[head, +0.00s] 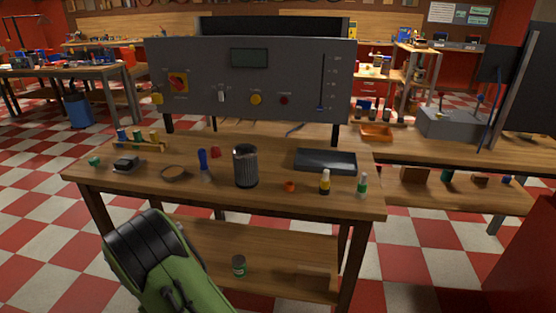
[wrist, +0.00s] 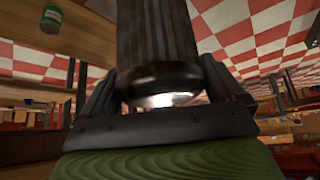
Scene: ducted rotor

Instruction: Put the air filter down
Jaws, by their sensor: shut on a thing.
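The air filter (wrist: 157,35) is a dark cylinder with lengthwise ribs and a shiny rounded end, seen close up in the wrist view. My gripper (wrist: 163,90) is shut on it, with one finger on each side. The filter's far end runs out of the top of that view. In the head view neither the gripper nor the held filter can be made out; my green and black arm fills the lower left, in front of the workbench (head: 110,183). No surface is seen touching the filter.
On the workbench stand a dark ribbed cup-like cylinder (head: 245,167), a black tray (head: 326,160), a yellow bottle (head: 325,183) and a green bottle (head: 362,185). A grey control panel (head: 255,78) rises behind. A green can (head: 239,265) stands on the lower shelf (head: 285,250).

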